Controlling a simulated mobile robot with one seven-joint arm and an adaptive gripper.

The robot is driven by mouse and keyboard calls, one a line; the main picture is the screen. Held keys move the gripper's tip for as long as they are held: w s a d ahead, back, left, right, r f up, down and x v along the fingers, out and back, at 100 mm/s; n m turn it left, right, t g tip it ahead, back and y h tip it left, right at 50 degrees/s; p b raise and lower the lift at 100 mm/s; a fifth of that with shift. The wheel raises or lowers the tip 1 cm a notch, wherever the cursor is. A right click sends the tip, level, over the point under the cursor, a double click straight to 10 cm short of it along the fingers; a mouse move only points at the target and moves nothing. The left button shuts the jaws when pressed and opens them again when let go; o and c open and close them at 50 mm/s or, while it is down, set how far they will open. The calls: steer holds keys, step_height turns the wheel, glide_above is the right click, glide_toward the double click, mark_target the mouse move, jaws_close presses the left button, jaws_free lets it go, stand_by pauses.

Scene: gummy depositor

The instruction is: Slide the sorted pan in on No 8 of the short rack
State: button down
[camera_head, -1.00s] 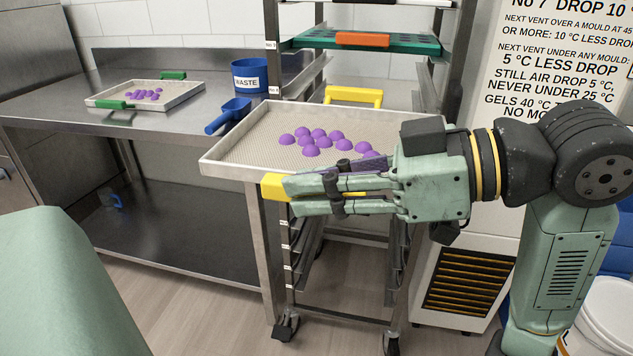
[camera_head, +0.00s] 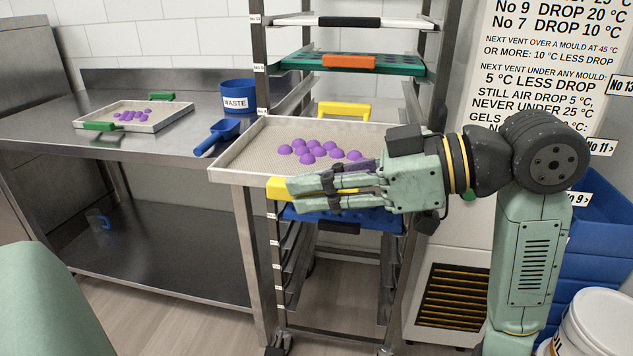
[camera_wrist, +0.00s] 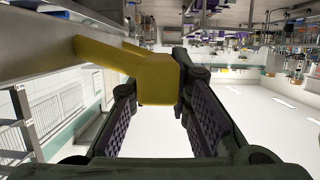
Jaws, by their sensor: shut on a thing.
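The sorted pan (camera_head: 245,150) is a pale, low-walled tray with several purple gummy domes on it and a yellow handle at each end. It is roughly level at the front of the short rack (camera_head: 262,90). Its far yellow handle (camera_head: 343,110) shows between the posts, and its left corner juts out past the left post. My gripper (camera_head: 290,192) is shut on the near yellow handle (camera_head: 279,188); that handle also shows between the fingers in the wrist view (camera_wrist: 158,78). The arm hides the pan's right side. I cannot tell whether its edges rest on rails.
Above the pan are a teal tray (camera_head: 310,62) with an orange handle and a white tray (camera_head: 300,20). Below it is a blue tray (camera_head: 355,215). Left, the steel bench (camera_head: 60,120) holds a green-handled pan (camera_head: 165,118), a blue scoop (camera_head: 215,137) and a WASTE tub (camera_head: 238,96).

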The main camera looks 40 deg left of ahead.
mark_target(341, 140)
steer(key=shift+w+a+p, duration=0.2)
steer(key=shift+w+a, duration=0.25)
steer(key=shift+w, duration=0.3)
steer(key=shift+w+a+p, duration=0.15)
steer(key=shift+w+a, duration=0.3)
steer(key=shift+w, duration=0.25)
steer(key=shift+w+a+p, duration=0.2)
steer(key=shift+w+a, duration=0.25)
steer(key=shift+w, duration=0.3)
steer(key=shift+w+a+r+p, duration=0.1)
steer(key=shift+w+a+p, duration=0.4)
steer(key=shift+w, duration=0.45)
steer(key=shift+w+a+p, duration=0.25)
steer(key=shift+w+a, duration=0.4)
steer(key=shift+w, duration=0.3)
steer(key=w+a+p, duration=0.1)
steer(key=w+a, duration=0.1)
steer(key=w, duration=0.1)
steer(key=w+a+p, duration=0.2)
steer(key=w, duration=0.1)
steer(key=w+a+p, duration=0.2)
steer(key=w, duration=0.1)
steer(key=shift+w, duration=0.4)
steer(key=shift+w+a+f+p, duration=0.3)
steer(key=shift+w+a, duration=0.25)
steer(key=shift+w, duration=0.25)
steer(key=shift+f, duration=0.2)
